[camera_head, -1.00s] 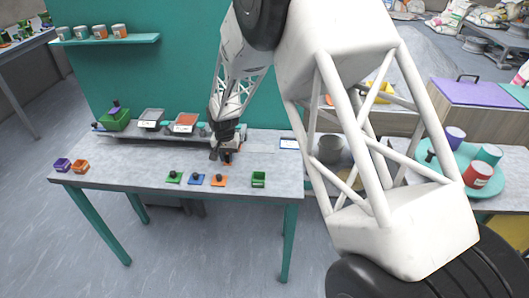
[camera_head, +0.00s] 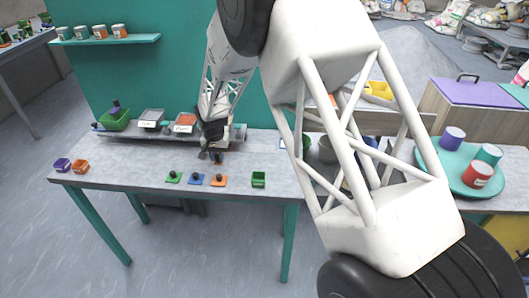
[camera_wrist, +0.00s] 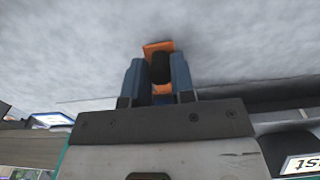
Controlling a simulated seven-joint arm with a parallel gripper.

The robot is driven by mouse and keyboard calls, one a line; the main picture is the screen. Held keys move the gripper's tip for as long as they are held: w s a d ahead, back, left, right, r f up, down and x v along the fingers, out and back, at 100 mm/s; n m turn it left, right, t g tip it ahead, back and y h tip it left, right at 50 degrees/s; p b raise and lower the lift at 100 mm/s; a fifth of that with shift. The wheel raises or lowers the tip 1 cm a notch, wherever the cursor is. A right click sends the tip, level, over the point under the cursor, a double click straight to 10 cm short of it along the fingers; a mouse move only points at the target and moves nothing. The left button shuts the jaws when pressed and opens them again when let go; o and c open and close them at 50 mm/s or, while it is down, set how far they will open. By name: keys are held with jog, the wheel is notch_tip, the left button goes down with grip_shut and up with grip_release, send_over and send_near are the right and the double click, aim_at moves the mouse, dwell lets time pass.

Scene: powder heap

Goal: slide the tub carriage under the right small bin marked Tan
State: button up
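The green tub carriage (camera_head: 117,124) sits at the left end of the rail at the back of the table, left of both small bins. A dark knob sticks up from it. The left small bin (camera_head: 151,114) has a grey top, and the right small bin (camera_head: 185,118) an orange-brown one. Their front labels are too small to read surely. My gripper (camera_head: 215,157) is low over the table, right of the right bin and away from the tub. In the wrist view its blue fingers (camera_wrist: 160,78) stand apart, with an orange black-knobbed piece (camera_wrist: 158,46) seen between them; contact is unclear.
Green (camera_head: 173,178), blue (camera_head: 196,180) and orange (camera_head: 219,182) knobbed pieces lie along the table front, with a small green tray (camera_head: 258,180) to their right. Purple (camera_head: 62,164) and orange (camera_head: 81,166) boxes stand at the left end. The table's left middle is clear.

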jog(key=o, duration=0.3)
jog(key=shift+r, duration=0.15)
jog(key=shift+r, duration=3.65)
